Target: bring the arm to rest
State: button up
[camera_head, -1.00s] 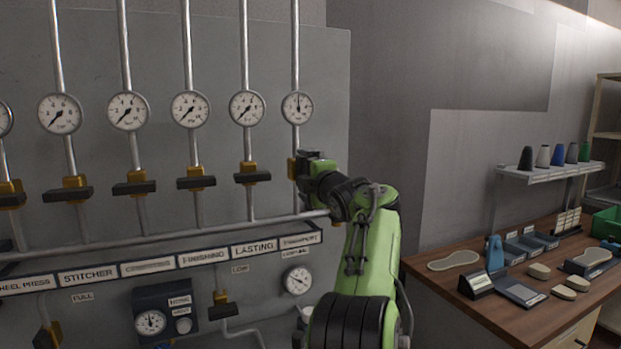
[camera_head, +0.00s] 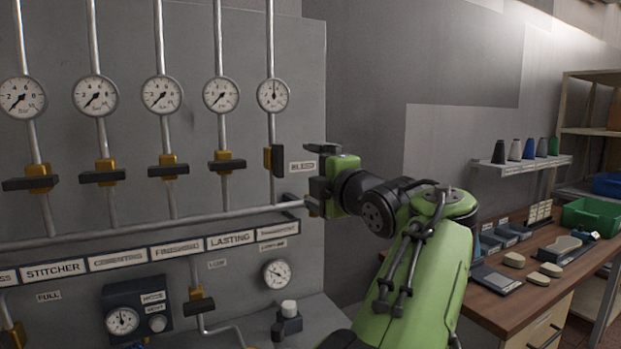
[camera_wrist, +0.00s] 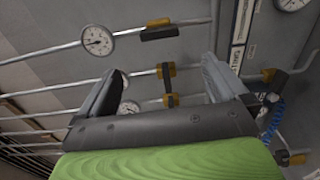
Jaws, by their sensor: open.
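My gripper (camera_head: 317,178) is at the end of my green arm, in front of the right end of the grey gauge panel in the head view. In the wrist view, my gripper (camera_wrist: 165,85) has its two fingers spread wide apart with nothing between them. Beyond the fingers is the rightmost valve, whose black handle (camera_head: 274,160) stands upright along its pipe. A gap shows between this valve and my gripper in the head view. The valve also shows between the fingers in the wrist view (camera_wrist: 167,85).
Several other valves, such as the one above LASTING (camera_head: 227,162), have handles lying crosswise. Round gauges (camera_head: 221,96) line the pipes above. A mode box (camera_head: 136,311) and a white-topped knob (camera_head: 289,309) sit below. A wooden workbench (camera_head: 500,308) with a green bin (camera_head: 590,217) stands at right.

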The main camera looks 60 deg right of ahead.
dwell(0.3)
jog(key=w+a+f+m+g+y+p, duration=0.1)
jog(key=w+a+f+m+y+p, duration=0.15)
jog(key=a, duration=0.55)
jog(key=w+a+f+m+g+y+p, duration=0.1)
jog(key=w+a+f+m+y, duration=0.15)
jog(key=a, duration=0.55)
jog(key=w+a+f+m+g+y+p, duration=0.1)
jog(key=w+a+f+m+y+p, duration=0.15)
jog(key=a, duration=0.45)
jog(key=s+a+f+m+g+y+p, duration=0.1)
jog(key=s+a+f+m+g+p, duration=0.3)
jog(key=s+a+f, duration=1.1)
jog(key=g, duration=0.2)
jog(key=shift+s+g+y, duration=0.15)
jog(key=shift+g+y, duration=0.2)
jog(key=shift+g, duration=0.05)
jog(key=shift+m, duration=0.25)
